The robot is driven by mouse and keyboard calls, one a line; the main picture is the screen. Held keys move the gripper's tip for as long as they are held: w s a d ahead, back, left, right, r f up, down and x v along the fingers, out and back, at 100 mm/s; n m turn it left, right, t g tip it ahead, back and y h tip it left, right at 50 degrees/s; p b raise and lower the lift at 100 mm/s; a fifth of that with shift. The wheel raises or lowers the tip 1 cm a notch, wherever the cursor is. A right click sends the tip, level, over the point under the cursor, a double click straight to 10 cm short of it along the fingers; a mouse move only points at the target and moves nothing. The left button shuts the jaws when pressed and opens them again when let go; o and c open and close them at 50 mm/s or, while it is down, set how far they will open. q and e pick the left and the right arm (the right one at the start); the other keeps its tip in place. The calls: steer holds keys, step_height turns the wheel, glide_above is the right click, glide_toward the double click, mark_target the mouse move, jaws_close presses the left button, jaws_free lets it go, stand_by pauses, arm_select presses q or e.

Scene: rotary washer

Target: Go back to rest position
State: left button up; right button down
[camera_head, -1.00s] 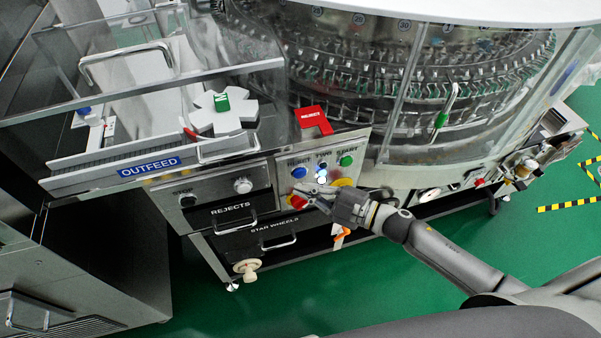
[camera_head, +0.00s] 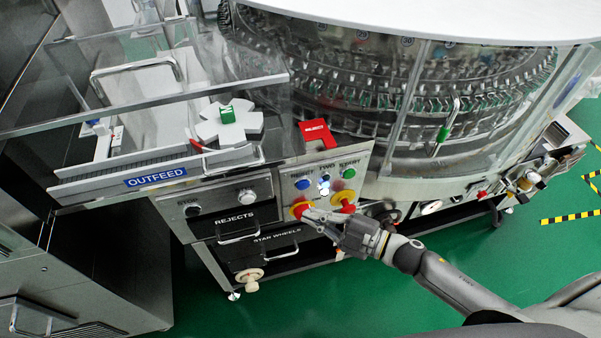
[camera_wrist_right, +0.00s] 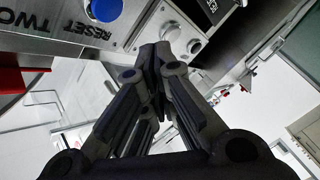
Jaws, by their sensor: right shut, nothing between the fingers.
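My right gripper (camera_head: 318,220) is shut and empty in front of the rotary washer's control panel (camera_head: 290,184), by its lower edge and near the red-and-yellow button (camera_head: 299,207). I cannot tell whether it touches the panel. In the right wrist view the closed fingers (camera_wrist_right: 157,60) meet at their tips, with a blue button (camera_wrist_right: 103,9) beyond them. The arm reaches in from the lower right. My left gripper is not in the head view.
The outfeed (camera_head: 155,178) with a white star wheel (camera_head: 229,128) is at the left. The rejects drawer (camera_head: 234,219) and star wheels drawer (camera_head: 272,248) sit below, near the gripper. A red rejects piece (camera_head: 316,133) is above the panel. Green floor (camera_head: 400,300) is open in front.

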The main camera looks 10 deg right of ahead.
steer(key=s+d+f+m+g+h, duration=0.1)
steer(key=s+d+f+m+h, duration=0.2)
steer(key=f, duration=0.6)
steer(key=s+d+f+m+h, duration=0.1)
steer(key=d+f+m+h, duration=0.35)
steer(key=f, duration=0.45)
steer(key=s+d+f+m+g+h, duration=0.1)
steer(key=s+d+f+m+h, duration=0.25)
steer(key=f, duration=0.65)
steer(key=s+f+m+g, duration=0.2)
steer(key=s+f, duration=0.3)
steer(key=s, duration=0.4)
steer(key=s+f+m+g+h, duration=0.1)
steer(key=s+f+m+g, duration=0.1)
steer(key=s+f, duration=0.4)
steer(key=s+f+m+g, duration=0.2)
steer(key=s+f+g, duration=0.2)
steer(key=s, duration=0.8)
step_height(320, 180, down, 2)
steer(key=shift+s+a+g+h, duration=0.3)
steer(key=shift+s+a+h, duration=0.1)
